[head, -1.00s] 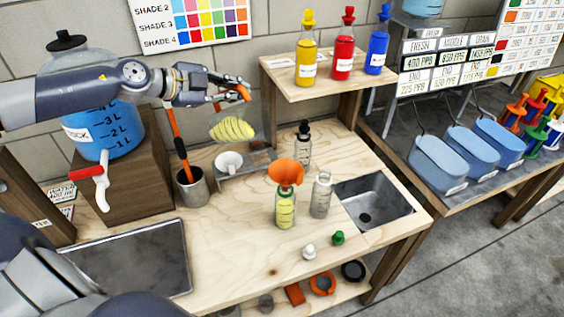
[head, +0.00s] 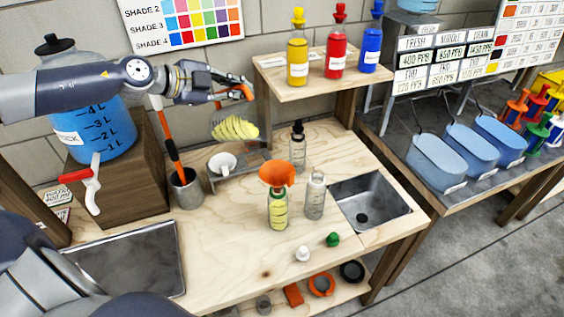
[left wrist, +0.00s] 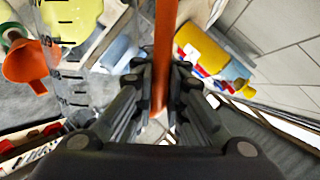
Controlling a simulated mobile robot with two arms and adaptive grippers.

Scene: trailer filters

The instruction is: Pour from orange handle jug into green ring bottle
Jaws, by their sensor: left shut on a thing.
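My left gripper (head: 240,92) is shut on the orange handle of the clear jug (head: 234,129). The jug hangs in the air above the back of the workbench, tilted, with yellow liquid inside. In the left wrist view the orange handle (left wrist: 164,50) runs between the fingers, and the jug (left wrist: 75,25) shows at the left. The green ring bottle (head: 277,212) stands upright on the bench with yellow liquid in it. An orange funnel (head: 277,174) sits in its mouth. The jug is left of and above the funnel, apart from it. No stream shows. My right gripper is not visible.
A clear bottle (head: 315,196) stands right of the funnel, and a black-topped bottle (head: 298,147) behind it. A white mortar (head: 222,163) is below the jug. A shelf (head: 318,78) with coloured bottles and a sink (head: 370,205) lie to the right. The front bench is mostly clear.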

